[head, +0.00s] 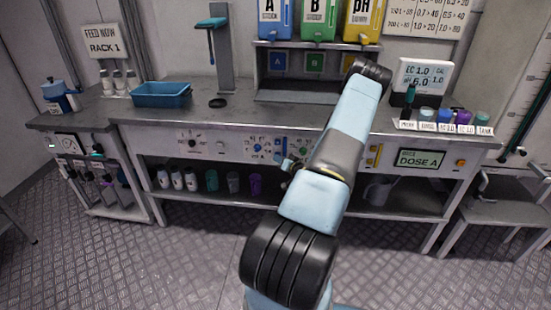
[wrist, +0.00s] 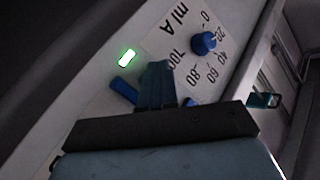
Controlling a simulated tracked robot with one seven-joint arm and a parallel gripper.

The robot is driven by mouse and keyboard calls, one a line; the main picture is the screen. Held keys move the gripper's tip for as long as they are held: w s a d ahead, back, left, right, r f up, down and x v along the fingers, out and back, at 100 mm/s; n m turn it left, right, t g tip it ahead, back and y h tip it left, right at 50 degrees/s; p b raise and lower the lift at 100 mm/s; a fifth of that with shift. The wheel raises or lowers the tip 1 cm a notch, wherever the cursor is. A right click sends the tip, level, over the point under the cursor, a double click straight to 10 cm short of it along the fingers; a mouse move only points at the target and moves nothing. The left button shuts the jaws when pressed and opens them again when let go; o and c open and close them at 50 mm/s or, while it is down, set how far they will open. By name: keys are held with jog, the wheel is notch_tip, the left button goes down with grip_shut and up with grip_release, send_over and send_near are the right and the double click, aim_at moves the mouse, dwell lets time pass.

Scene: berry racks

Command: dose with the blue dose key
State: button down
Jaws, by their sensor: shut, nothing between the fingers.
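The blue dose dial (wrist: 203,43) sits on a white panel marked "ml A" with a scale from 0 to 100. It also shows on the bench front in the head view (head: 258,148). A blue bar (wrist: 124,90), which looks like the blue dose key, is on the same panel just left of my fingertips and is partly hidden by them. My gripper (wrist: 157,72) is shut and empty, close to the panel between the bar and the dial. I cannot tell whether it touches the bar. In the head view my gripper (head: 287,163) is small beside the dial.
A green light (wrist: 126,58) glows beside the bar. A display (head: 420,158) at right reads "DOSE A". A green dial (head: 303,152) is to the right of the blue one. Bottles and cups stand on the shelf below. A blue tub (head: 161,95) is on the bench.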

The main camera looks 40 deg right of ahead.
jog(key=shift+a, duration=0.1)
jog(key=shift+s+a, duration=0.55)
jog(key=shift+s+a, duration=1.6)
jog(key=shift+a, duration=0.3)
